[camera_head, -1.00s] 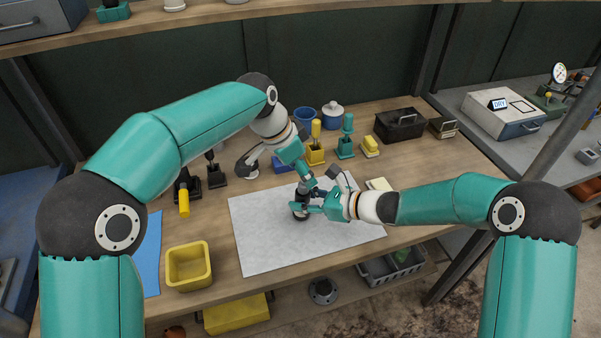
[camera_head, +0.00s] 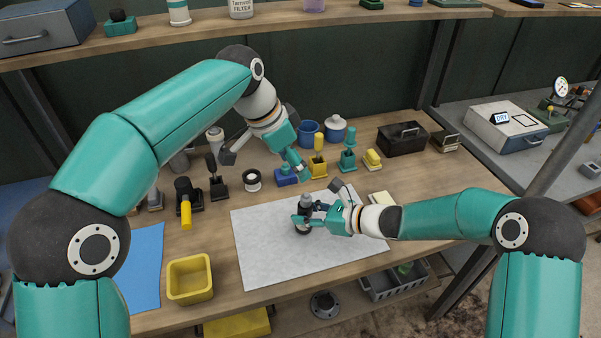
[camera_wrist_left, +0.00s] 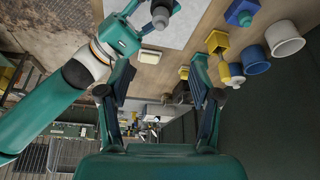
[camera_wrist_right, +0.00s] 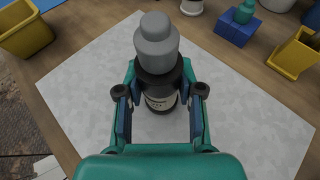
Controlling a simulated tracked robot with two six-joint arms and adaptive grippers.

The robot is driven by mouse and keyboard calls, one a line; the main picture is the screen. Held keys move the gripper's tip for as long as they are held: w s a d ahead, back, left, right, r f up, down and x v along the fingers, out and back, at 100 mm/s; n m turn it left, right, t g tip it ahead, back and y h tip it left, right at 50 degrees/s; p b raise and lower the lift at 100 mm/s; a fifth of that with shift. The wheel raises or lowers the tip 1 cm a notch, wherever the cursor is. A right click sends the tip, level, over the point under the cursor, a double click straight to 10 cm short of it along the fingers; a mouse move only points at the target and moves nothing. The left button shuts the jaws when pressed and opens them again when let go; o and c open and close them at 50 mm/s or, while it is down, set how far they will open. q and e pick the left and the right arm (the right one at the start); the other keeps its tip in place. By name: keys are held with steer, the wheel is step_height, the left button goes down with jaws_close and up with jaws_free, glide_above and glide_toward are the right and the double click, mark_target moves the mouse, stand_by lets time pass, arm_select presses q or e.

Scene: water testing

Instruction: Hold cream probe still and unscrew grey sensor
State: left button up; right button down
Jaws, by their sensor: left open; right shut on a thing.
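The probe (camera_wrist_right: 160,103) stands upright on the pale mat (camera_head: 262,268), with a dark collar and a cream band visible in the right wrist view. The grey sensor (camera_wrist_right: 157,42) sits on top of it; whether its thread is loose cannot be seen. My right gripper (camera_wrist_right: 160,95) is shut around the probe's body, one finger on each side, below the sensor. My left gripper (camera_head: 303,173) is open and empty, above and behind the probe, apart from it. In the left wrist view its fingers (camera_wrist_left: 160,92) are spread with nothing between them.
A yellow bin (camera_head: 190,279) stands left of the mat, beside a blue sheet (camera_head: 142,262). The mat's front is clear.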

arm_select(q)
steer(key=v, duration=0.5)
steer(key=shift+s+a+r, duration=0.1)
steer(key=shift+a+r, duration=0.05)
steer(key=shift+r, duration=0.2)
steer(key=shift+c, duration=0.6)
steer(key=n+t, duration=0.1)
glide_toward(306, 194)
steer(key=x, duration=1)
steer(key=shift+f, duration=0.1)
